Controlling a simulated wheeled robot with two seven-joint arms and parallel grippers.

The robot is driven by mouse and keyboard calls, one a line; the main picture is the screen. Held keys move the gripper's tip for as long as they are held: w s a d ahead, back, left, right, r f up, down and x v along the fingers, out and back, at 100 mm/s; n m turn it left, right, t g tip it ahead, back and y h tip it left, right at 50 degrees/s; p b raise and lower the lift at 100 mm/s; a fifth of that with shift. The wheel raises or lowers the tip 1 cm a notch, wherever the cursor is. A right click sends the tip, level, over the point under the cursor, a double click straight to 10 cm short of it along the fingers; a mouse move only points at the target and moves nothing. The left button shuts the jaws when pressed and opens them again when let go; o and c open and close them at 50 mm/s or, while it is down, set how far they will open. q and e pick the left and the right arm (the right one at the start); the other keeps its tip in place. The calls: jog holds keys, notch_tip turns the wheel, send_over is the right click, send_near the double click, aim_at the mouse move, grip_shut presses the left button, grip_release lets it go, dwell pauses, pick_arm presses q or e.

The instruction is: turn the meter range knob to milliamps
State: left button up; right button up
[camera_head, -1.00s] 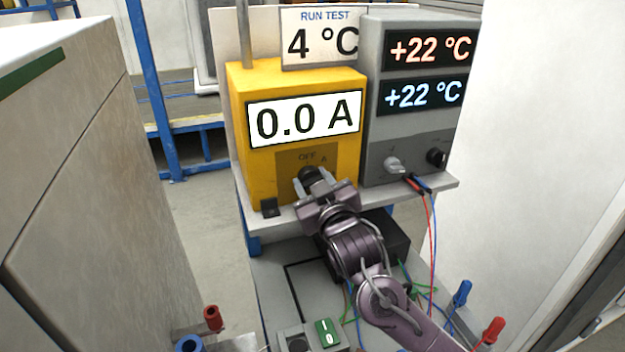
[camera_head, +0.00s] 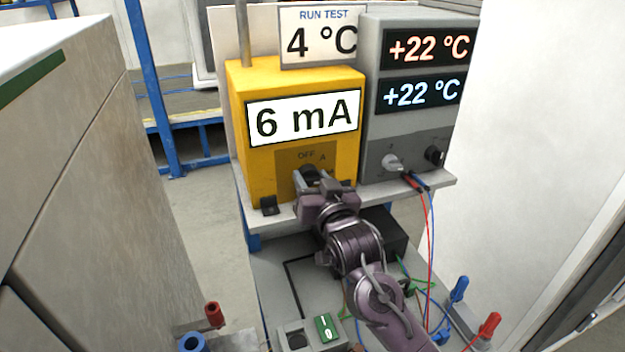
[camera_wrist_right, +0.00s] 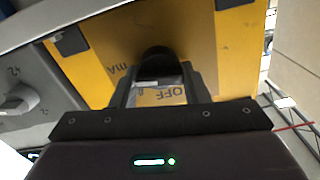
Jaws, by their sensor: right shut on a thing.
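The yellow meter (camera_head: 245,165) stands on a grey shelf, and its display (camera_head: 304,118) reads 6 mA. Below the display, a darker panel carries OFF and A marks. The black range knob (camera_head: 308,173) sits on this panel and also shows in the right wrist view (camera_wrist_right: 157,58), where a mA mark is beside it. My right gripper (camera_head: 314,184) is shut on the knob, with one finger on each side of it in the right wrist view (camera_wrist_right: 158,90). The gripper hides part of the knob. My left gripper is not in view.
A grey unit (camera_head: 375,125) with two +22 °C displays and its own knobs (camera_head: 392,163) stands to the right. Red and blue leads hang below it. Large cabinets flank both sides.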

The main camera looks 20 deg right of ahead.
jog(key=o, duration=1)
jog(key=shift+s, duration=0.15)
jog(key=shift+s+f+b, duration=0.15)
jog(key=shift+s+b, duration=0.15)
jog(key=s+b, duration=0.2)
jog(key=s, duration=0.5)
jog(key=shift+d, duration=0.1)
